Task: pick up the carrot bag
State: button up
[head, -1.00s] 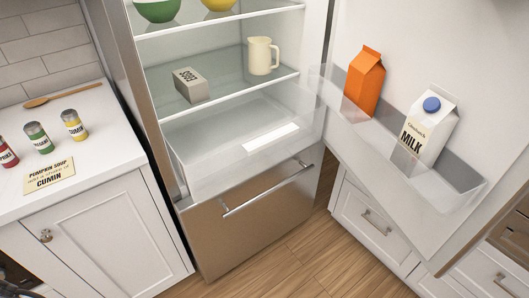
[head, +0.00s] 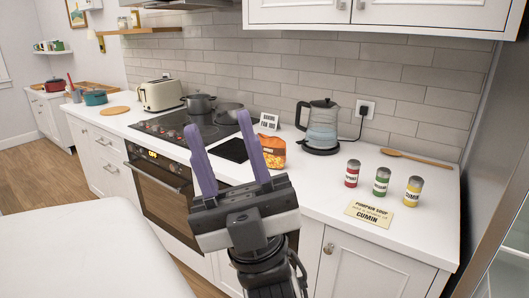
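The carrot bag, an orange bag with a pale label (head: 274,151), stands on the white counter between the black cooktop and the kettle in the head view. My gripper (head: 217,123) is in the foreground with its two purple fingers spread wide and nothing between them. Its right finger overlaps the left edge of the bag in the picture. The gripper looks nearer to the camera than the bag, and I see no contact.
A glass kettle (head: 322,125) stands right of the bag, with a small sign (head: 268,122) behind it. A dark flat board (head: 233,150) lies left of it. Several spice jars (head: 382,181) and a cumin card (head: 369,213) are farther right. Pots (head: 199,103) sit on the cooktop.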

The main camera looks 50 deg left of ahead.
aim_at(273, 147)
jog(key=u, duration=1.45)
jog(key=z, duration=0.4)
jog(key=i+j+z, duration=0.1)
jog(key=j+z, duration=0.15)
jog(key=i+j+z, duration=0.1)
jog(key=j+z, duration=0.15)
jog(key=i+j+z, duration=0.1)
jog(key=j+z, duration=0.15)
jog(key=i+j+z, duration=0.15)
jog(key=j, duration=0.9)
jog(key=j+z, duration=0.15)
jog(key=j, duration=0.85)
jog(key=i, duration=0.55)
